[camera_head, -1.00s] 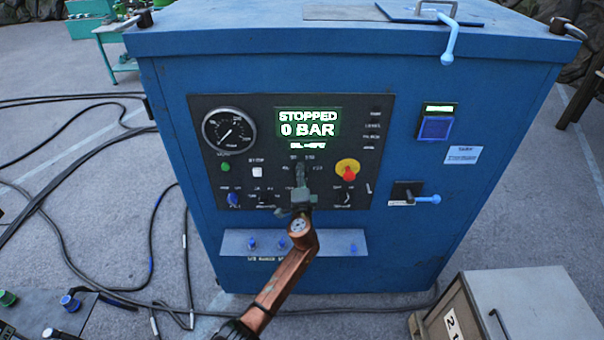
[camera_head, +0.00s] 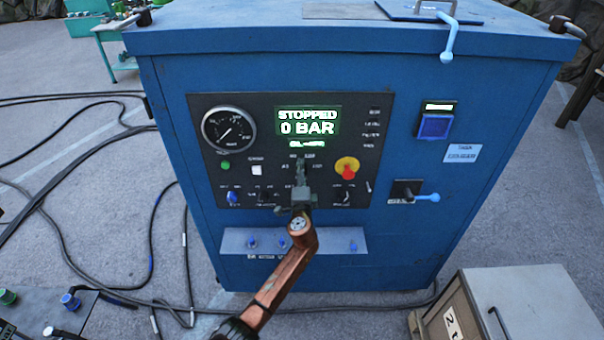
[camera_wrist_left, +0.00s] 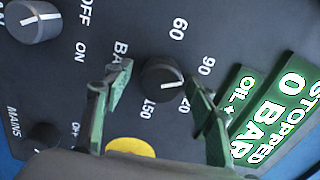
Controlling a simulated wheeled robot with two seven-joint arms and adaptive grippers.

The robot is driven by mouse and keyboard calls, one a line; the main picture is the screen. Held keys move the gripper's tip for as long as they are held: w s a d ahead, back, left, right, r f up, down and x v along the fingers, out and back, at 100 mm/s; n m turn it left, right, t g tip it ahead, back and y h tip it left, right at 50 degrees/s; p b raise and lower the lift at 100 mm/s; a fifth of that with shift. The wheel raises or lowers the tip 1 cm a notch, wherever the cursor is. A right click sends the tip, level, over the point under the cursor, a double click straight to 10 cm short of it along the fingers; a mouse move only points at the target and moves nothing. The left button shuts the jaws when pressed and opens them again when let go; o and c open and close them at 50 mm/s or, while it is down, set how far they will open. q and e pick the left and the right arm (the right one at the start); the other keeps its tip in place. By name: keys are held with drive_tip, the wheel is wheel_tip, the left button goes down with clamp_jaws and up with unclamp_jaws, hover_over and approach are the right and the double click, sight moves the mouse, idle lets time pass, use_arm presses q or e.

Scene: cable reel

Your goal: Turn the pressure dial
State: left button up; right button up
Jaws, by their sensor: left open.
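The pressure dial (camera_wrist_left: 160,78) is a round black knob with a white pointer line, ringed by numbers and the word BAR. In the left wrist view its pointer faces roughly between 90 and 120. My left gripper (camera_head: 301,183) is open in front of the dark control panel (camera_head: 372,108). In the wrist view, its two green fingers (camera_wrist_left: 157,84) stand on either side of the dial; I cannot tell whether they touch it. In the head view the gripper hides the dial. The display (camera_head: 308,122) reads STOPPED, 0 BAR. My right gripper is not in view.
A yellow-and-red stop button (camera_head: 347,166) sits right of the gripper. A round gauge (camera_head: 229,130) and a grey knob (camera_wrist_left: 35,20) are nearby. A ledge with blue fittings (camera_head: 335,243) juts out below. A beige cabinet (camera_head: 535,310) stands at lower right.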

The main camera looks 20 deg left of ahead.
use_arm(q)
drive_tip(key=v, duration=1.2)
